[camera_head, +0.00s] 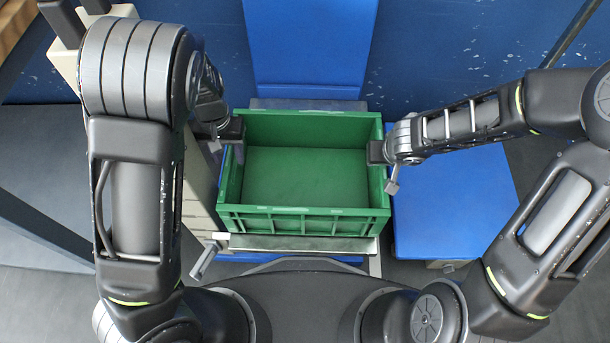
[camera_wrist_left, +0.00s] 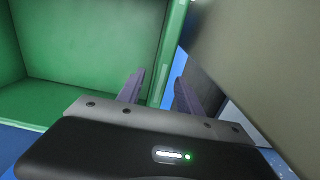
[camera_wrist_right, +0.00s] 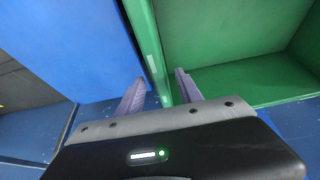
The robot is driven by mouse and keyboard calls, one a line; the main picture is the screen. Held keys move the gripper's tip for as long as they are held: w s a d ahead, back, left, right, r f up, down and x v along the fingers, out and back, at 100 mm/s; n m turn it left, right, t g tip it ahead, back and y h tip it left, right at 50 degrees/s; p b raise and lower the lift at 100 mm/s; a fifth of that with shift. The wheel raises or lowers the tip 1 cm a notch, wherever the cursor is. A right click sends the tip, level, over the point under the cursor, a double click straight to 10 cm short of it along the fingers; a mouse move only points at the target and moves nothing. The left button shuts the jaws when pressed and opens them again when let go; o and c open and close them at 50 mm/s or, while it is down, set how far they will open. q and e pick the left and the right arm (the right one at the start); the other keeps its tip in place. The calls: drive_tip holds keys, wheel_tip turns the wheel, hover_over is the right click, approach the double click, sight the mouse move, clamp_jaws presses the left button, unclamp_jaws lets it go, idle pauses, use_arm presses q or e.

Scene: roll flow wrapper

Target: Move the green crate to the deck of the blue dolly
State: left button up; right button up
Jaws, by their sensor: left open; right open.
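The green crate (camera_head: 300,222) is empty and upright in the middle of the head view, on a pale-edged support. My left gripper (camera_head: 232,130) is at its left wall; in the left wrist view its fingers (camera_wrist_left: 158,88) are open, one each side of the green wall (camera_wrist_left: 170,50). My right gripper (camera_head: 380,152) is at its right wall; in the right wrist view its fingers (camera_wrist_right: 160,88) are open, with the wall (camera_wrist_right: 147,45) between them. The blue dolly's flat deck (camera_head: 455,205) lies to the right of the crate and looks empty, partly under my right arm.
A tall blue panel (camera_head: 310,42) stands behind the crate. A pale machine body (camera_head: 198,190) rises close along the crate's left side. A pale ledge (camera_head: 300,243) runs along the crate's front. A blue wall (camera_head: 450,45) with white scuffs is at the back.

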use_arm(q)
drive_tip(key=shift+f, duration=2.65)
use_arm(e)
drive_tip(key=shift+x, duration=2.6)
use_arm(q)
drive_tip(key=shift+c, duration=0.3)
use_arm(e)
drive_tip(key=shift+c, duration=0.3)
use_arm(q)
clamp_jaws()
use_arm(e)
clamp_jaws()
